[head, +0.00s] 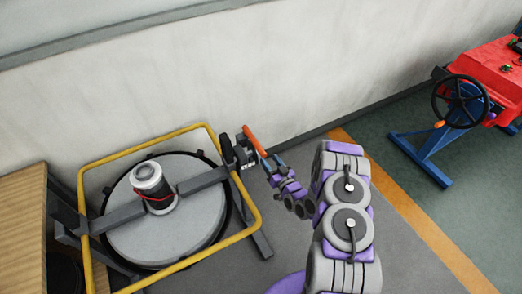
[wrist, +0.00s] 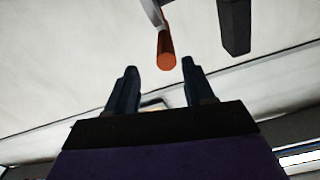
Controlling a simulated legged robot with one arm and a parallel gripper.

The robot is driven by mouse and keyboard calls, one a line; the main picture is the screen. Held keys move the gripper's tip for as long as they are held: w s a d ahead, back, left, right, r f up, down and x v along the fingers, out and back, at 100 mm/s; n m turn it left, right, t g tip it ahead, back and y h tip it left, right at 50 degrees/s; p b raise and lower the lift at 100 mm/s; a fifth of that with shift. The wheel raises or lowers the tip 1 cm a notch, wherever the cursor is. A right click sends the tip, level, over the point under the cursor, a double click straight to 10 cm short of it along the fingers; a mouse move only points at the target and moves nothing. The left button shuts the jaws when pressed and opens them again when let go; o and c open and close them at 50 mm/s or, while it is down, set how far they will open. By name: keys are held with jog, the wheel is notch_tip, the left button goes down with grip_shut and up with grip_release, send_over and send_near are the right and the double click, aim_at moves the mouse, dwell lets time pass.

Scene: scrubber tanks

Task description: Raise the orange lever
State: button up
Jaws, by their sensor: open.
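My gripper (head: 268,165) is close to the lever's lower right side in the head view. In the wrist view the lever's round orange end (wrist: 166,60) shows just beyond and between my two dark fingertips (wrist: 158,78). The fingers are apart with nothing between them. I cannot tell whether any finger touches the lever. A grey metal piece joins the lever at the top of the wrist view.
A round grey tank lid (head: 200,225) with a black and white motor (head: 150,182) sits inside a yellow rail (head: 236,238). A dark bar (wrist: 235,25) hangs right of the lever. A red machine (head: 490,75) with a black wheel stands far right. The wall is close behind.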

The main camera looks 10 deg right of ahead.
aim_at(259, 149)
jog(key=x, duration=0.3)
jog(key=a+b+x, duration=0.1)
jog(key=x, duration=0.3)
jog(key=shift+a, duration=0.3)
jog(key=shift+w+b, duration=0.3)
jog(key=shift+w, duration=0.15)
jog(key=shift+w+d, duration=0.1)
jog(key=shift+d, duration=0.35)
jog(key=shift+a, duration=0.4)
jog(key=c, duration=0.5)
jog(key=shift+d, duration=0.15)
grip_shut()
